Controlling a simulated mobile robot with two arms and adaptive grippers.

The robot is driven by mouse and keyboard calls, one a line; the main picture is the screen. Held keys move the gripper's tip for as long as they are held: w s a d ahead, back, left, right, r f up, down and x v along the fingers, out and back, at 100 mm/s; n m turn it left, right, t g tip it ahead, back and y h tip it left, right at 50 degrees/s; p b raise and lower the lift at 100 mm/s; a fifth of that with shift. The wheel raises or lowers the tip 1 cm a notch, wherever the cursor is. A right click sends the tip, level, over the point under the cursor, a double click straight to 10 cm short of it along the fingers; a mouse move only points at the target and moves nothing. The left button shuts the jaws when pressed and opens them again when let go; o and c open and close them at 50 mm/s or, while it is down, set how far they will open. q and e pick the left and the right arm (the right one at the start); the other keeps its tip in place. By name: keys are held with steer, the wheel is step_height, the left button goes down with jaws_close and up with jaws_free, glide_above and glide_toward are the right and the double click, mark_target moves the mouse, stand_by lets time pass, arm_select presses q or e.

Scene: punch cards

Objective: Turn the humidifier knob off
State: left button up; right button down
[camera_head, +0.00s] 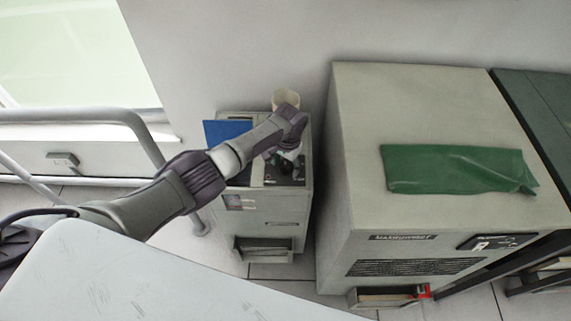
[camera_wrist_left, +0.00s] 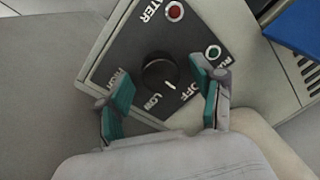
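The humidifier (camera_head: 240,203) is a small grey cabinet left of a larger machine in the head view. Its black knob (camera_wrist_left: 160,72) sits on a dark panel (camera_wrist_left: 131,47) in the left wrist view, with HIGH, LOW and OFF labels around it. The knob's white mark points between LOW and OFF. My left gripper (camera_wrist_left: 163,100) is open, with its teal-padded fingers on either side of the knob and apart from it. In the head view my left gripper (camera_head: 287,160) is over the cabinet's top and largely hides the panel. My right gripper is not in view.
A red light (camera_wrist_left: 175,11) and a green light (camera_wrist_left: 213,52) sit on the panel. A blue sheet (camera_head: 226,132) and a pale cup-like object (camera_head: 285,98) are at the cabinet top. The large machine (camera_head: 400,110) stands close on the right. A metal railing (camera_head: 145,140) stands left.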

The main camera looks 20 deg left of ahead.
mark_target(288, 168)
arm_select(q)
steer(key=shift+r, duration=0.15)
step_height(288, 168, up, 12)
steer(key=shift+d, duration=0.3)
steer(key=shift+s, duration=0.1)
stand_by(0.4)
